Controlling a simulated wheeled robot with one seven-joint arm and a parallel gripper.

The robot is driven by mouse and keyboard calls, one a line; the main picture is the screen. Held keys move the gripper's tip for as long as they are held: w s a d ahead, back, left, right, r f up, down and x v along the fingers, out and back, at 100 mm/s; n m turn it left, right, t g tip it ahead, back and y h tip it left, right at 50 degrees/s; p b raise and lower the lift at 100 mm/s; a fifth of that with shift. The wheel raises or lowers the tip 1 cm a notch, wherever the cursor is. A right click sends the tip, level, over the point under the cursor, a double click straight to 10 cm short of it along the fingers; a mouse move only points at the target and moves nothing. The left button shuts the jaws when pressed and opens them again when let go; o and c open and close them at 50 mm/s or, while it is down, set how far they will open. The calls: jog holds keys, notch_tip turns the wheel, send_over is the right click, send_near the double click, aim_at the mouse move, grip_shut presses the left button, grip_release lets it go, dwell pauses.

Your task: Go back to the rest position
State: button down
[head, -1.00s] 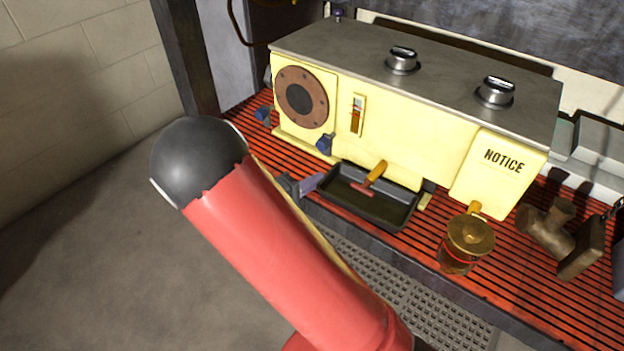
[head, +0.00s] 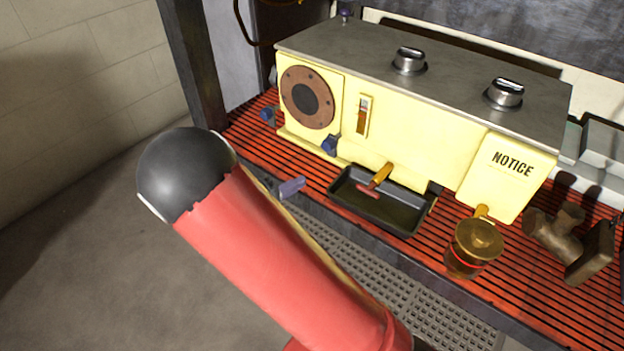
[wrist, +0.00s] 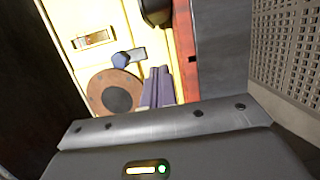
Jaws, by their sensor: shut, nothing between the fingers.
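My gripper shows in the head view as purple-grey fingers (head: 291,188) just past my red arm, in front of the bench edge and left of the black tray (head: 408,222). The rest of the gripper is hidden behind the arm. In the wrist view the fingers (wrist: 158,88) are together, shut and empty, with the yellow machine beyond them. The yellow machine (head: 420,145) stands on the red slatted bench (head: 525,290).
Blue knobs (head: 330,145) stick out of the machine's front. A dark post (head: 190,65) rises at the bench's left end. Open floor (head: 75,240) lies at the left.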

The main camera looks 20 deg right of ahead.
jog(key=v, duration=0.6)
jog(key=s+d+r+m+g+y+p, duration=0.4)
jog(key=s+d+r+g+y+p, duration=0.35)
jog(key=d+r, duration=0.4)
jog(key=s+r+t+y+p, duration=0.4)
jog(key=s+r+y, duration=0.5)
jog(key=r, duration=0.6)
jog(key=shift+s+a+r+m+t, duration=0.45)
jog(key=shift+s+t, duration=0.4)
jog(key=shift+s, duration=0.35)
jog(key=shift+f, duration=0.1)
